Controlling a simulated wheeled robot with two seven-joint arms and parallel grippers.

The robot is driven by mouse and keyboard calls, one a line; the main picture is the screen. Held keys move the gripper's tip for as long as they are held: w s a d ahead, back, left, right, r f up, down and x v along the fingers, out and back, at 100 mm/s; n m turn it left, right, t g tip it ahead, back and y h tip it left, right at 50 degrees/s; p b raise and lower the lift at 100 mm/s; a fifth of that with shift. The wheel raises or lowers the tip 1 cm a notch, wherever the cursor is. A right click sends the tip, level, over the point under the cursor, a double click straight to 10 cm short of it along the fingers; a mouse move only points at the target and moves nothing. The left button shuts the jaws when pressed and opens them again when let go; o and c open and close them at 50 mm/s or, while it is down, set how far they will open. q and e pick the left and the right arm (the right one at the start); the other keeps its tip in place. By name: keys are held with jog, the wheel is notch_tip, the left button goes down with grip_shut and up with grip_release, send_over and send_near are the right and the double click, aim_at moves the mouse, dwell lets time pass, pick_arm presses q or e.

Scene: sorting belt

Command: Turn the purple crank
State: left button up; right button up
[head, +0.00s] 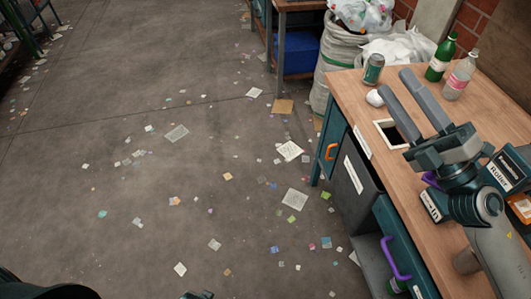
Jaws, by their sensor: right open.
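My right gripper (395,80) is open and empty, its two long grey fingers reaching over the wooden workbench (348,92) toward the can and bottles. A purple part (431,181) shows beside and partly behind the gripper's body; most of it is hidden, so I cannot tell whether it is the crank. A curved purple handle (394,260) is on the bench's teal front, below the worktop, and the gripper is well above it and apart.
A can (373,69), a white round item (375,98), a green bottle (440,58) and a clear bottle (459,78) stand at the bench's far end. A square opening (390,134) is in the worktop. An orange handle (331,152) is on the bench side. Litter covers the open floor.

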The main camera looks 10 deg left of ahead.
notch_tip(320, 180, down, 8)
jog(key=s+d+n+g+h, duration=0.2)
jog(key=n+g+h, duration=0.3)
jog(key=n+g, duration=0.85)
pick_arm(q)
jog(key=s+a+f+g, duration=0.1)
jog(key=s+a+f, duration=0.1)
jog(key=s+f, duration=1.4)
jog(key=shift+a, duration=0.3)
pick_arm(e)
jog(key=w+d+f+t+h, duration=0.1)
jog(key=d+h, duration=0.9)
jog(key=d, duration=1.1)
jog(key=shift+w+d+f+n, duration=0.15)
jog(key=shift+w+d+n, duration=0.15)
jog(key=shift+w+n, duration=0.15)
jog(key=shift+t, duration=0.25)
